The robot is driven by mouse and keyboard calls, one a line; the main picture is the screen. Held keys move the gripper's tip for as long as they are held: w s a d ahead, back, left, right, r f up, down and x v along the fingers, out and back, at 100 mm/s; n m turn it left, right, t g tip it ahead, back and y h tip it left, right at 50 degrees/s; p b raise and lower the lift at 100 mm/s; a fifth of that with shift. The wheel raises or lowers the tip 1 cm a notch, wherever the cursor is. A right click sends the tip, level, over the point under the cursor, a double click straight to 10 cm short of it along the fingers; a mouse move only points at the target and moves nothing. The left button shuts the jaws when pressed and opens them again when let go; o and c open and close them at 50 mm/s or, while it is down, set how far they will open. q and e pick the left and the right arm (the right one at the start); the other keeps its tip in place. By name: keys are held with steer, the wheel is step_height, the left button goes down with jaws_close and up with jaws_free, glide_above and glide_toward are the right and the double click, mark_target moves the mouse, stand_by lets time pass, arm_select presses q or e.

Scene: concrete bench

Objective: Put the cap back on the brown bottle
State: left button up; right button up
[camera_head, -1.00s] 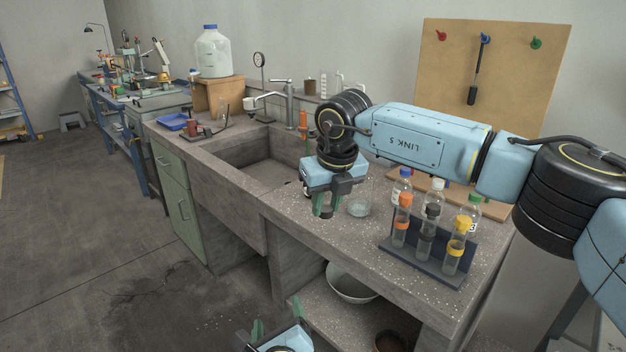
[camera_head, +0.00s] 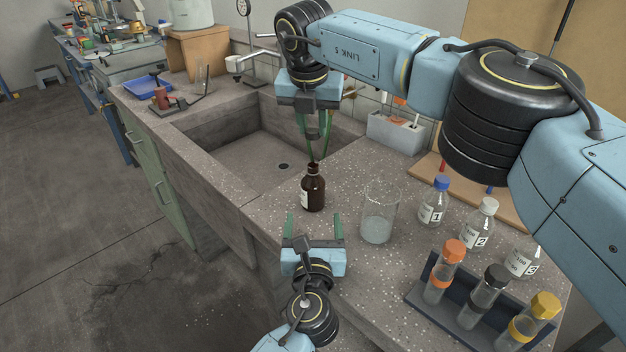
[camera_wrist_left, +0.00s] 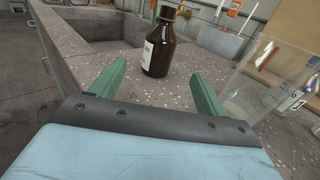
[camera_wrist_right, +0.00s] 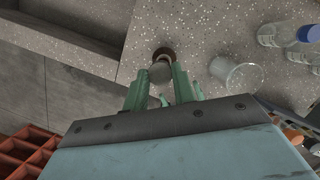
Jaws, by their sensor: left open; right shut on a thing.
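The brown bottle (camera_head: 313,191) stands upright on the bench near its front edge, with a white label. It also shows in the left wrist view (camera_wrist_left: 158,50), beyond the fingertips. My right gripper (camera_head: 315,156) points down just above the bottle's neck. In the right wrist view its fingers are closed on a small greyish round piece, apparently the cap (camera_wrist_right: 160,73), with the brown bottle (camera_wrist_right: 164,52) close behind it. Whether cap and neck touch, I cannot tell. My left gripper (camera_head: 314,226) is open and empty, low at the bench edge, fingers pointing toward the bottle.
A clear glass beaker (camera_head: 379,214) stands right of the bottle. Numbered bottles (camera_head: 433,203) and a rack (camera_head: 455,311) of capped tubes are further right. The sink (camera_head: 262,150) opens behind and left. A white holder (camera_head: 396,133) stands at the back.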

mark_target(313, 187)
arm_select(q)
steer(key=shift+s+r, duration=0.1)
steer(key=shift+s, duration=0.2)
arm_select(e)
steer(key=shift+s+r, duration=0.15)
steer(key=shift+s, duration=0.15)
arm_select(q)
steer(key=w, duration=1.2)
steer(key=shift+w, duration=0.15)
arm_select(e)
steer(key=shift+w, duration=0.1)
arm_select(q)
steer(key=c, duration=1.5)
steer(key=shift+o, duration=0.2)
arm_select(e)
steer(key=shift+f, duration=2.55)
